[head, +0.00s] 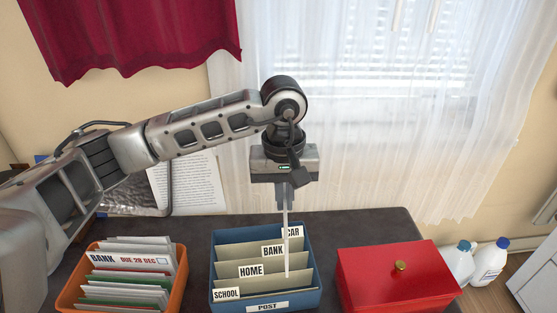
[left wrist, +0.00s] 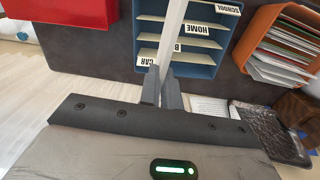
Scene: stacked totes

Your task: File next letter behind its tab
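My left gripper (head: 285,200) hangs pointing down above the blue post box (head: 267,297). It is shut on a thin white letter (head: 286,240), seen edge-on; its writing cannot be read. In the left wrist view the letter (left wrist: 172,38) runs from between the fingers (left wrist: 161,88) past the frame's top. The box has tabs SCHOOL (head: 227,294), HOME (head: 251,271), BANK (head: 273,251) and CAR (head: 293,231), front to back. The letter's lower edge overlaps the box's right half near the HOME divider; I cannot tell whether it is inside a slot. My right gripper is not in view.
An orange bin (head: 178,287) at the left holds several letters; its printed one (head: 130,262) reads BANK, DUE 28 DEC. A red lidded box (head: 395,272) stands right of the blue box. A printed sheet (head: 190,183) stands behind, left. White bottles (head: 490,262) stand far right.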

